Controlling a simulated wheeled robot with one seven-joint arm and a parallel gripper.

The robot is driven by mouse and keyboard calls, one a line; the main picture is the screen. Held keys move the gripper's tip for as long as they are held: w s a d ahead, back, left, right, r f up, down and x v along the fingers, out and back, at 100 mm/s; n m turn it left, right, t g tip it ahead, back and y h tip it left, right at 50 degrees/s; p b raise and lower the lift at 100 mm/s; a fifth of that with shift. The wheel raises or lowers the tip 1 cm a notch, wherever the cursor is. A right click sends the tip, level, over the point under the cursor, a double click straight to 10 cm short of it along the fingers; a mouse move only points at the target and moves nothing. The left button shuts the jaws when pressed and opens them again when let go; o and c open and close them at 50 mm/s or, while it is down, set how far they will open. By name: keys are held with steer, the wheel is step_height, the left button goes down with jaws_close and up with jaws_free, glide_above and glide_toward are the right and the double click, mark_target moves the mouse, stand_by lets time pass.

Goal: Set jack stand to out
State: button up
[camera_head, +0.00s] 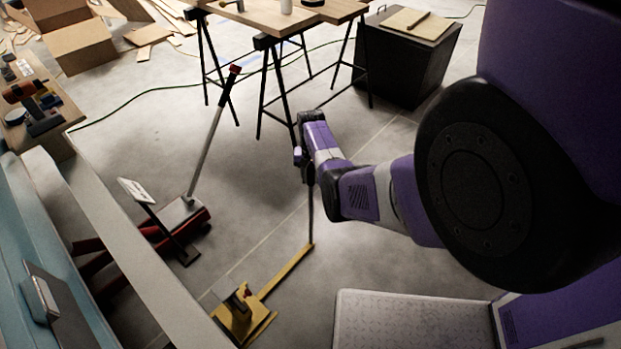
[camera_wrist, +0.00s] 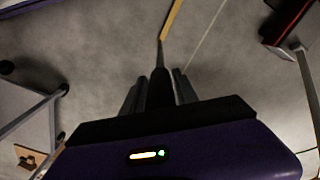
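A yellow jack stand (camera_head: 236,325) is on the floor at the bottom centre of the head view, with a long yellow bar (camera_head: 285,272) reaching up and right. The bar joins a thin dark rod (camera_head: 310,215) that rises to my gripper (camera_head: 307,165). In the wrist view the yellow bar (camera_wrist: 172,18) enters from the top, and the dark handle (camera_wrist: 160,88) lies between the two fingers of my gripper (camera_wrist: 159,84). The fingers appear closed against both sides of the handle. In the head view my wrist partly hides the fingers.
A trestle table (camera_head: 262,20) and a dark bin (camera_head: 408,65) are behind my gripper. A pale panel edge (camera_head: 130,250) runs along the left. Bare concrete lies between.

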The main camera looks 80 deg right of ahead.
steer(key=shift+o, duration=0.9)
step_height(320, 180, up, 8)
steer(key=shift+f+p, duration=0.1)
steer(key=shift+p, duration=1)
